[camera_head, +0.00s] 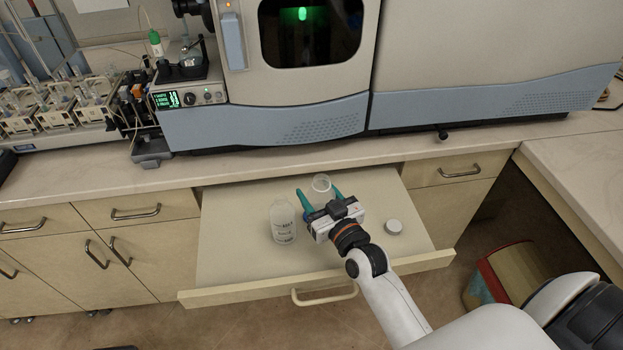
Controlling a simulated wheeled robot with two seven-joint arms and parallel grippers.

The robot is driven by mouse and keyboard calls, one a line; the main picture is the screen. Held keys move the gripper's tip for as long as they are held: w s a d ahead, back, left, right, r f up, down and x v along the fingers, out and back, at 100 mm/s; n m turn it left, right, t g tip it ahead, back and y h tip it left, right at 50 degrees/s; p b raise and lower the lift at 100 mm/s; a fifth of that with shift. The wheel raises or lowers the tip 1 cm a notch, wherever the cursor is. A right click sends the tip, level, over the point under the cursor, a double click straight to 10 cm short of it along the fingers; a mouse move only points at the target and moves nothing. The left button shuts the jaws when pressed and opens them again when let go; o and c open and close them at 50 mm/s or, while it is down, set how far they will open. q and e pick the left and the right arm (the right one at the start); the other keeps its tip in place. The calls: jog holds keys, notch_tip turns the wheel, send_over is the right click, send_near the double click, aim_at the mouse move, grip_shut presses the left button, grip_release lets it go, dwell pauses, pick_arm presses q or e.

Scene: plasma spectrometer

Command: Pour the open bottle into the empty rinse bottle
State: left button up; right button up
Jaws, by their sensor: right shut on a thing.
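An open drawer (230,262) holds two pale, translucent bottles and a loose cap. My right gripper (320,190) reaches in from the lower right. Its two teal fingers are shut on the open bottle (321,184), one on each side. That bottle's round open mouth faces up, and the gripper body hides its lower part. The other bottle, apparently the rinse bottle (283,222), stands upright to the left, with dark print on its front. It is apart from the gripper. Its contents cannot be made out. My left gripper is out of view.
A round white cap (393,227) lies in the drawer, right of my gripper. The drawer front (250,292) makes a raised near edge. The counter (270,168) and the large spectrometer (300,120) stand behind. The drawer's left side is clear.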

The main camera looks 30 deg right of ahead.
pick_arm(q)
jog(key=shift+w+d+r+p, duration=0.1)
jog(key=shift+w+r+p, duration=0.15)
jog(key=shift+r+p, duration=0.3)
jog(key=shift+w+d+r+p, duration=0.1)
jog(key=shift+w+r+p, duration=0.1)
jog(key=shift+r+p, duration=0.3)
pick_arm(e)
jog(key=shift+w+a+r+n+g+h, duration=0.15)
jog(key=shift+w+r+n, duration=0.3)
jog(key=shift+n, duration=2.1)
jog(key=shift+w+r+n+g+h, duration=0.15)
jog(key=shift+w+n, duration=0.5)
jog(key=shift+n, duration=1.85)
jog(key=shift+w+a+r+n+h, duration=0.1)
jog(key=shift+w+r+n+h, duration=0.3)
jog(key=shift+n, duration=2.15)
jog(key=shift+w+f, duration=0.1)
jog(key=shift+w, duration=0.05)
pick_arm(q)
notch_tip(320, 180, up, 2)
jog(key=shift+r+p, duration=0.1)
jog(key=shift+p, duration=0.95)
pick_arm(e)
jog(key=shift+r+n, duration=0.5)
jog(key=shift+n, duration=0.3)
